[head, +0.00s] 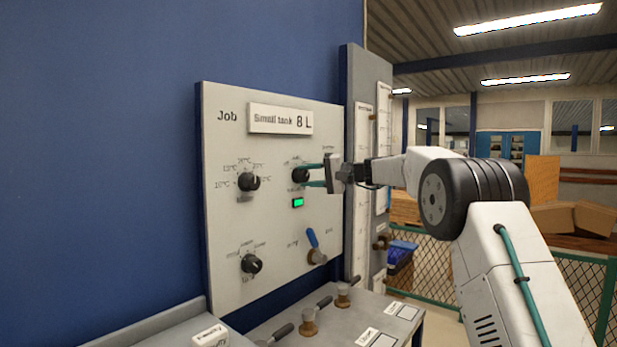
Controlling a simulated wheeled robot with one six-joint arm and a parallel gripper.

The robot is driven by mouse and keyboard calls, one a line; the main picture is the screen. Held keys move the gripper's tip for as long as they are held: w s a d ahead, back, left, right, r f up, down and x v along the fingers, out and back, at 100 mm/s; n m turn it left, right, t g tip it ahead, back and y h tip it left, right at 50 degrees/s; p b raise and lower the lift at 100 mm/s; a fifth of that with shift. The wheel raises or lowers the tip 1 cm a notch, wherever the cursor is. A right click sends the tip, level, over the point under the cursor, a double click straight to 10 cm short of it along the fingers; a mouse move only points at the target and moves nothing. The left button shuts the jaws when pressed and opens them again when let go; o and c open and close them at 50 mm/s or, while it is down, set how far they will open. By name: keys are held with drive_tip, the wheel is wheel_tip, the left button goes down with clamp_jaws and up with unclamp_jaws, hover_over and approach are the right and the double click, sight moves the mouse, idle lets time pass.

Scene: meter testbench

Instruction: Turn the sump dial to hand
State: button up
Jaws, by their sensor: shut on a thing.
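The grey upright panel (222,217) carries several black dials. My gripper (309,175) reaches in from the right, with its two green fingers above and below the upper right dial (299,175). It is shut on that dial. The dial's label and pointer are partly hidden or too small to read, so I cannot tell if it is the sump dial. A temperature dial (249,182) is at the upper left of the panel. Another black dial (251,264) is at the lower left, with its labels too blurred to read.
A green display (298,203) glows just below the held dial. A blue lever (313,239) sits at the panel's lower right. A sign (281,119) reads "Small tank 8 L". Brass valves (309,322) stand on the bench below. A tall gauge board (362,230) stands close on the right.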

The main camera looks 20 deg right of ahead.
drive_tip(key=shift+f, duration=0.15)
idle(0.4)
drive_tip(key=o, duration=1)
drive_tip(key=v, duration=0.7)
drive_tip(key=shift+s+d, duration=0.25)
drive_tip(key=shift+d, duration=0.1)
